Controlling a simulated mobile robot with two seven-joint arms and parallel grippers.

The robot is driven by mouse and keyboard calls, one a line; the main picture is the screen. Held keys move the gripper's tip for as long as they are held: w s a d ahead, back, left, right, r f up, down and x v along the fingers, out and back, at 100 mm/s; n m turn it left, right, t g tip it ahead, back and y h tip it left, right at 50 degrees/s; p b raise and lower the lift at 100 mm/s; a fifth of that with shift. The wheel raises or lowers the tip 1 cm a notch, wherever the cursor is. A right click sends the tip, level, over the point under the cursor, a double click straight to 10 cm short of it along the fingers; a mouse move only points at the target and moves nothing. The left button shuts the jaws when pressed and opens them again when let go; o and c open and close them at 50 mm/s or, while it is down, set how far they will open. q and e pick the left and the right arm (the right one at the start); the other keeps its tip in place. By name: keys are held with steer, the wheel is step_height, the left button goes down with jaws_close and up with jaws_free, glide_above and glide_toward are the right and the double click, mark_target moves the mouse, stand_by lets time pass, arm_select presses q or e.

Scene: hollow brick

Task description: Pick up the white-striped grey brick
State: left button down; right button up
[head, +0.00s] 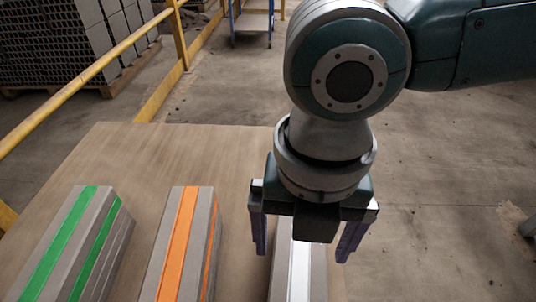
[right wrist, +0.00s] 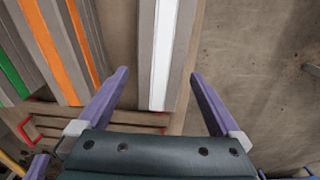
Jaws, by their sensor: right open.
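The white-striped grey brick (head: 284,280) lies at the right end of the row on the table. Its far part is hidden behind my right gripper (head: 302,255) in the head view. The brick also shows in the right wrist view (right wrist: 147,50), with its white stripe running lengthwise. My right gripper is open above it, its purple fingers on either side of the brick in the picture. In the right wrist view the fingertips (right wrist: 160,73) also lie on either side of the brick. I cannot tell how high they are above it. My left gripper is not clearly seen.
An orange-striped brick (head: 178,245) and a green-striped brick (head: 70,250) lie to the left on the wooden table (head: 150,150). The table's right edge is close to the white-striped brick. A yellow railing (head: 95,72) and stacked bricks (head: 60,45) stand behind.

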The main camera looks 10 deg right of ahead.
mark_target(301, 253)
steer(key=f+b, duration=0.1)
steer(key=f, duration=0.1)
steer(key=f+b, duration=0.1)
steer(key=f, duration=0.2)
steer(key=w+f+b, duration=0.1)
steer(key=f+b, duration=0.1)
steer(key=f, duration=0.1)
steer(key=shift+d, duration=0.3)
steer(key=shift+f, duration=0.5)
steer(key=shift+c, duration=0.2)
steer(key=shift+r, duration=0.15)
jaws_close()
